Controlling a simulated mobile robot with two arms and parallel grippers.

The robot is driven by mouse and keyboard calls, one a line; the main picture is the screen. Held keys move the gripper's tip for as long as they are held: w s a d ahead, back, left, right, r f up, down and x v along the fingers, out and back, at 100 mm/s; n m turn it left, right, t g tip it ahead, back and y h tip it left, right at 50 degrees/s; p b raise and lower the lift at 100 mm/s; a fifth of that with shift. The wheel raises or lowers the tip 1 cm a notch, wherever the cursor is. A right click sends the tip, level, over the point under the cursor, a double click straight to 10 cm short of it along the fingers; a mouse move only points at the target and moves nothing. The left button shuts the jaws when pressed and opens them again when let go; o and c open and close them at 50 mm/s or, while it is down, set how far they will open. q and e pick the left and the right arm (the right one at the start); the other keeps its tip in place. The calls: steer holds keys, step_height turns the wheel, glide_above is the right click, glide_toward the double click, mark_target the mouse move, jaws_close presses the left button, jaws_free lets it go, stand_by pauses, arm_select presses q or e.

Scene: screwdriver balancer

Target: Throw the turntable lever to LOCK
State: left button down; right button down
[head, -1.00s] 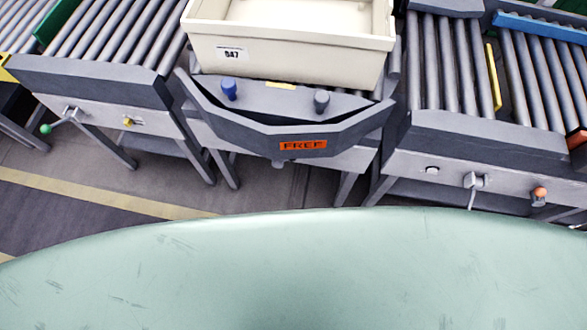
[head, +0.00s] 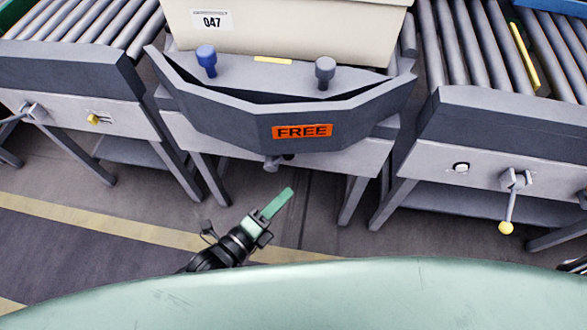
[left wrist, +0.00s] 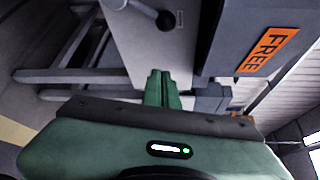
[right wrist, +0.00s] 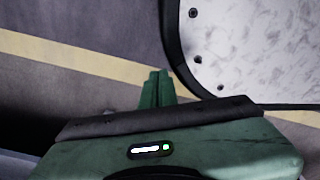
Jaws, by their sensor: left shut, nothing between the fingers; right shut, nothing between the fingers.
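The turntable (head: 200,112) has a dark angled front with an orange sign reading FREE (head: 302,131), which also shows in the left wrist view (left wrist: 267,50). Under the sign is a small grey lever hub (head: 272,163); most of the lever is hidden in the head view. In the left wrist view a short lever with a dark ball knob (left wrist: 165,20) is on the pale panel, beyond my fingers. My left gripper (head: 288,192) is shut and empty, below and in front of the hub, apart from it. My right gripper (right wrist: 157,75) is shut and empty over the floor.
A cream bin labelled 047 (head: 290,35) sits on the turntable. Roller conveyors stand left (head: 70,70) and right (head: 480,115). The right one has a yellow-knobbed lever (head: 506,205). My pale green body fills the bottom. Floor in front of the turntable is clear.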

arm_select(q)
steer(key=shift+w, duration=0.1)
